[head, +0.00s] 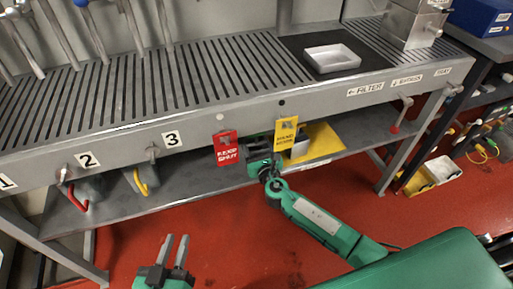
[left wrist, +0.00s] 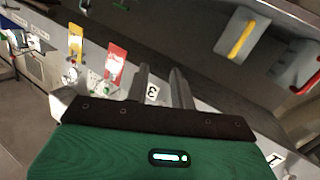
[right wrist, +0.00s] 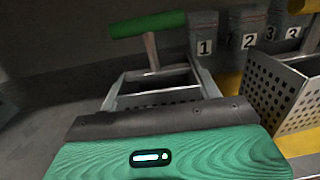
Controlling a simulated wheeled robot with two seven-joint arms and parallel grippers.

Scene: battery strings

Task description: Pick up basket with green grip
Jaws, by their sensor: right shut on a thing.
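The basket with the green grip shows in the right wrist view as a metal-framed basket (right wrist: 125,92) with a dark inside. Its green grip (right wrist: 147,24) sits on a stem above the basket. My right gripper (head: 266,166) reaches under the slotted bench in the head view and is shut on this basket. The exact contact is hidden, and the basket is mostly hidden in the head view. My left gripper (head: 175,240) is open and empty, in front of the bench over the red floor. Its fingers show apart in the left wrist view (left wrist: 163,80).
A perforated metal basket (right wrist: 280,92) stands close by on the right, over yellow. Numbered holders (right wrist: 205,45) are behind. The bench (head: 150,120) overhangs the lower shelf (head: 190,178). Red tag (head: 226,148) and yellow tag (head: 286,132) hang at its front. A white tray (head: 332,58) is on top.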

